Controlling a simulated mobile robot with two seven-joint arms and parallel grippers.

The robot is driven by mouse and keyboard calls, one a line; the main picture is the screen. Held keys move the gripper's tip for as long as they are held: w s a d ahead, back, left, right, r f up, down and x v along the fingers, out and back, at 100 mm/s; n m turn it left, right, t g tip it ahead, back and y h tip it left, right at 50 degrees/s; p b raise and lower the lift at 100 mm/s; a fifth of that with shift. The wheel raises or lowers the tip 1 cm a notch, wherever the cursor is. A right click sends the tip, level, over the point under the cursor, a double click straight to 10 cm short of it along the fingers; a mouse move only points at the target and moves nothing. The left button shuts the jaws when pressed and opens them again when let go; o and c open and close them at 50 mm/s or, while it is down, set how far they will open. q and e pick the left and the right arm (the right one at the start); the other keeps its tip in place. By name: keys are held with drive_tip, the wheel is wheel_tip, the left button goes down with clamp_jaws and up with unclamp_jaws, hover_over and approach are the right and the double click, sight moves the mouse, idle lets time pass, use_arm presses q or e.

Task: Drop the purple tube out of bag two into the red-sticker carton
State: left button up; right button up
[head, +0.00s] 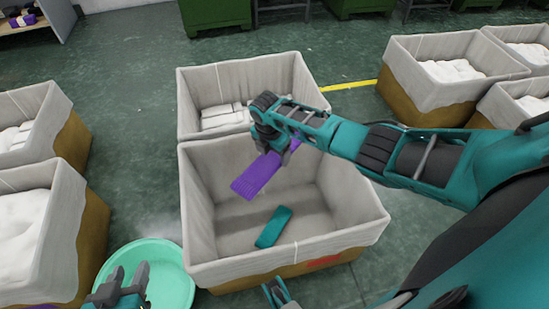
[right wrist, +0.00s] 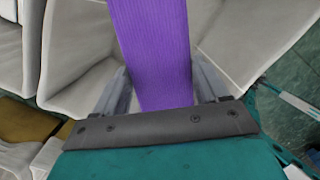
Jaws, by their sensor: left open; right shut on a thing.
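The purple tube (head: 257,177) is a ribbed knitted piece. My right gripper (head: 281,150) is shut on it and holds it above the open red-sticker carton (head: 285,265). The tube hangs tilted toward the lower left, over the carton's inside. The red sticker (head: 323,261) is on the carton's front. In the right wrist view the tube (right wrist: 150,50) lies between both fingers. My left gripper (head: 122,284) is open and empty at the lower left. I cannot tell which container is bag two.
A teal piece (head: 273,227) lies on the carton's floor. Another lined carton (head: 250,75) with white pieces stands right behind. A mint-green basin (head: 172,262) is at the front left. More lined cartons stand left and right (head: 402,65). Green floor lies between.

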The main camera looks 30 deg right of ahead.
sight(275, 165)
drive_tip(key=shift+s+f, duration=0.15)
drive_tip(key=shift+f, duration=0.3)
wheel_tip(275, 165, down, 5)
drive_tip(key=b, duration=0.5)
drive_tip(key=shift+r, duration=0.1)
use_arm(q)
drive_tip(key=f, duration=0.1)
drive_tip(key=d+f, duration=0.1)
drive_tip(key=f+b, duration=0.1)
drive_tip(key=f, duration=0.1)
drive_tip(key=shift+d, duration=0.3)
use_arm(e)
drive_tip(key=shift+f, duration=0.45)
drive_tip(key=o, duration=1.1)
drive_tip(key=shift+c, duration=0.2)
use_arm(q)
drive_tip(key=shift+w+a, duration=0.15)
drive_tip(key=shift+a, duration=0.05)
